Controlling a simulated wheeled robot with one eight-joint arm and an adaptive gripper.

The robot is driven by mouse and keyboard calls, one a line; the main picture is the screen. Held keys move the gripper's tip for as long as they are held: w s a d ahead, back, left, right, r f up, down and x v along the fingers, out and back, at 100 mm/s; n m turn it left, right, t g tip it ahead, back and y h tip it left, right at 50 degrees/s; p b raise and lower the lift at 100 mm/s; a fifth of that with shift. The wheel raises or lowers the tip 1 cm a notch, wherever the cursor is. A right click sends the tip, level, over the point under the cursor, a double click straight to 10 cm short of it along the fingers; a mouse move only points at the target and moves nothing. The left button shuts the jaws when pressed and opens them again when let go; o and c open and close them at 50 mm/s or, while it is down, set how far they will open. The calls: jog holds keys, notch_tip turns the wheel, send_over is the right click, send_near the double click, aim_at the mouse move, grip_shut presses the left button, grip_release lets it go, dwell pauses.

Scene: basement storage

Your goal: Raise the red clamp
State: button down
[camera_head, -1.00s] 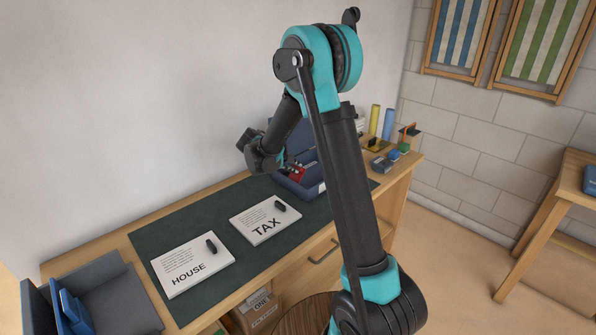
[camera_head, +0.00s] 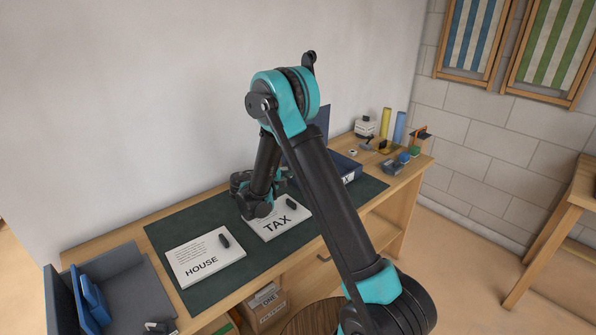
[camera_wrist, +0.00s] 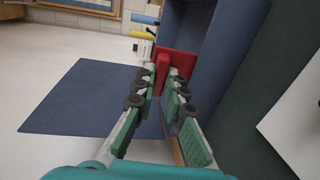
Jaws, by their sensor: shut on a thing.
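The red clamp (camera_wrist: 177,62) shows in the wrist view between the tips of my gripper (camera_wrist: 162,84), whose fingers are shut on it. In the head view I cannot make out the clamp; my wrist and gripper (camera_head: 281,180) are low over the desk, behind the TAX papers and left of the open blue box (camera_head: 347,170). The wrist view shows blue panels of what looks like this box (camera_wrist: 195,35) beyond and beside the clamp. Whether the clamp touches the box is unclear.
The TAX papers (camera_head: 268,226) and HOUSE papers (camera_head: 190,262) lie on the dark green mat (camera_head: 215,290), each with a black item on top. Grey-blue trays (camera_head: 125,285) stand at the left end. Small items, including a yellow roll (camera_head: 386,121) and blue roll (camera_head: 400,127), crowd the right end.

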dwell(0.3)
jog(key=c, duration=1.6)
grip_release()
jog(key=shift+o, duration=0.2)
jog(key=v, duration=1.2)
